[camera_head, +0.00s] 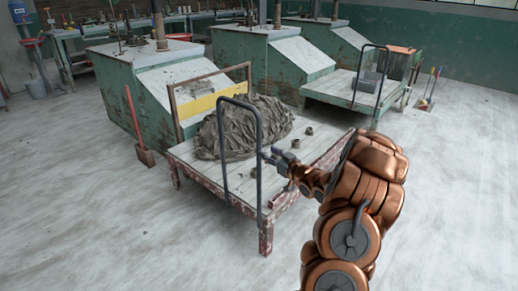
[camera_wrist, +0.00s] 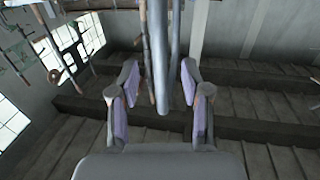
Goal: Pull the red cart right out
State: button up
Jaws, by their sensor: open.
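The red cart (camera_head: 215,188) stands in the middle of the head view, with a pale plank top and worn red sides and legs. A grey-brown clay heap (camera_head: 240,128) and several small lumps lie on it. A dark hoop handle (camera_head: 223,150) rises from its near side. My gripper (camera_head: 268,156) is at the handle's right upright, above the deck. In the wrist view my gripper (camera_wrist: 160,88) is open, and a grey upright bar (camera_wrist: 159,60) shows between its fingers. I cannot tell whether the fingers touch the bar.
Green machines (camera_head: 150,85) with sloped pale tops stand behind the cart. A second cart (camera_head: 335,91) with a hoop handle is at the back right. A red-handled tool in a small box (camera_head: 145,156) stands close to the cart's left. The floor in front is clear.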

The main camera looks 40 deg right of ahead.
aim_at(259, 146)
jog(key=shift+w, duration=3.25)
jog(key=shift+a, duration=0.1)
grip_shut()
